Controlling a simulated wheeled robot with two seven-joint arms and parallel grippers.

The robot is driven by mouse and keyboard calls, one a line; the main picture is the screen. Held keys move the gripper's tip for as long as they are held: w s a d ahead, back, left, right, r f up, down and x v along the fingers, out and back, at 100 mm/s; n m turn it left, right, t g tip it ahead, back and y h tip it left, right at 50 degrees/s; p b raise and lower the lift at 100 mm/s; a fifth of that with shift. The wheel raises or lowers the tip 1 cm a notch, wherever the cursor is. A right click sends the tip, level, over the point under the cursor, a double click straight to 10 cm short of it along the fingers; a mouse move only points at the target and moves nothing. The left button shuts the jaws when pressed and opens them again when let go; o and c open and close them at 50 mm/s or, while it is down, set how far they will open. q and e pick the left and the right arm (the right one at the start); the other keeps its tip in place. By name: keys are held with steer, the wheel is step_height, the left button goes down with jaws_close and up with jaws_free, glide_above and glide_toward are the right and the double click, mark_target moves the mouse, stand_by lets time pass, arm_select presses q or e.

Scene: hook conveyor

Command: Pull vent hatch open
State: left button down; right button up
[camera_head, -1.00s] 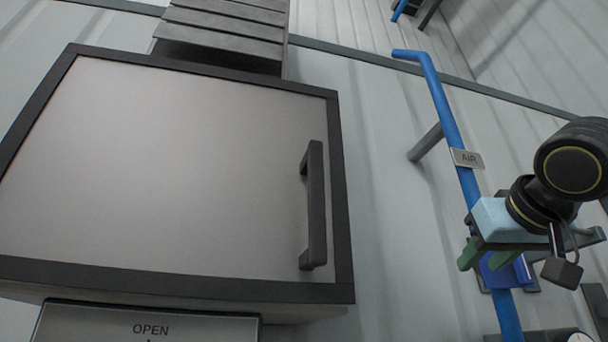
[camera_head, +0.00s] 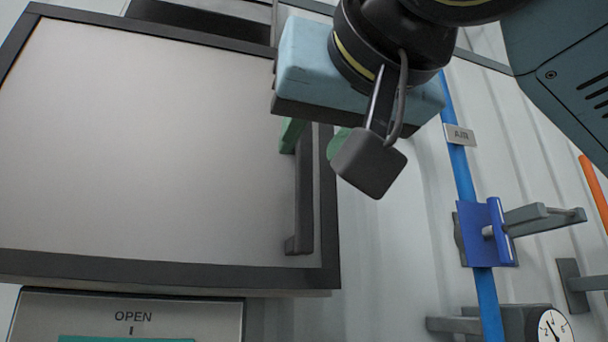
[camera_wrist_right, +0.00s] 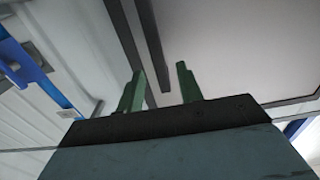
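The vent hatch (camera_head: 150,150) is a large pale grey panel with a dark frame, filling the left of the head view, and it looks shut. Its dark vertical bar handle (camera_head: 304,205) is on the right side of the panel. My right gripper (camera_head: 312,140) is at the upper part of the handle, with one green finger on each side of it. In the right wrist view, the green fingers (camera_wrist_right: 158,88) are spread apart with the handle (camera_wrist_right: 153,45) running toward the gap between them. Contact with the handle cannot be made out. My left gripper is not in view.
A blue air pipe (camera_head: 462,180) with a blue valve (camera_head: 487,232) runs down the wall to the right. A gauge (camera_head: 554,326) is at the lower right. A panel marked OPEN (camera_head: 130,312) is below the hatch.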

mark_target(307, 153)
steer(key=shift+p+x, duration=0.6)
steer(key=shift+x, duration=1.55)
steer(key=shift+c, duration=0.3)
jaws_close()
